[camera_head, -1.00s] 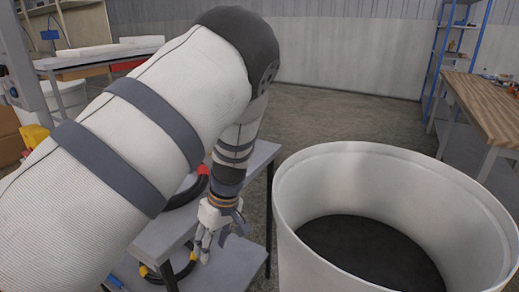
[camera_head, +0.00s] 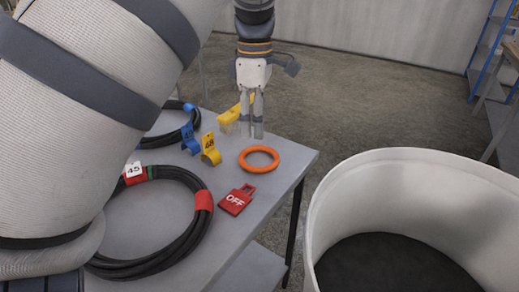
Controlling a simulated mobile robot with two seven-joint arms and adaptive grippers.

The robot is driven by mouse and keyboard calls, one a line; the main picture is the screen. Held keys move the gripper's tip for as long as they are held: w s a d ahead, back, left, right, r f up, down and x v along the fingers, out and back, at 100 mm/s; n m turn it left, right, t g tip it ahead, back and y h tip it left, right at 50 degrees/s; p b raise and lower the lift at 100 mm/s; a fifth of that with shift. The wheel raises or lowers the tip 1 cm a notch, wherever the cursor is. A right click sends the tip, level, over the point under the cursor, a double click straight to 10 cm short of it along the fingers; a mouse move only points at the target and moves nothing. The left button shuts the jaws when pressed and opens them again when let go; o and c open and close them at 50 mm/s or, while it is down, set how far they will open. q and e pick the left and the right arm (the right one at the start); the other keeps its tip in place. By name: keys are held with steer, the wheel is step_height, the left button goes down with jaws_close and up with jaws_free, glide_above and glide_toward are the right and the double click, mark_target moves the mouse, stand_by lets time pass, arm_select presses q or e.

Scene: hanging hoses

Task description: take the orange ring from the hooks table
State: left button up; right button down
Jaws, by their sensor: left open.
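The orange ring (camera_head: 274,165) lies flat near the far right corner of the grey hooks table (camera_head: 287,186). My left gripper (camera_head: 252,133) points down, open and empty, with its fingertips just behind and left of the ring in the picture. The fingers look apart from the ring; their exact height above the table is hard to tell. My left arm covers the left part of the table. My right gripper is not in view.
A coiled black hose with red bands (camera_head: 203,221), a red OFF tag (camera_head: 237,200), yellow tag 48 (camera_head: 209,148), a blue tag (camera_head: 190,138) and another hose (camera_head: 160,140) lie nearby. A large white bin (camera_head: 335,200) stands to the right.

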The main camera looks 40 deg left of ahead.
mark_target(255, 166)
arm_select(q)
steer(key=f, duration=1)
steer(key=shift+s+d+f, duration=0.2)
steer(key=shift+s+f, duration=0.15)
steer(key=shift+f, duration=0.05)
jaws_close()
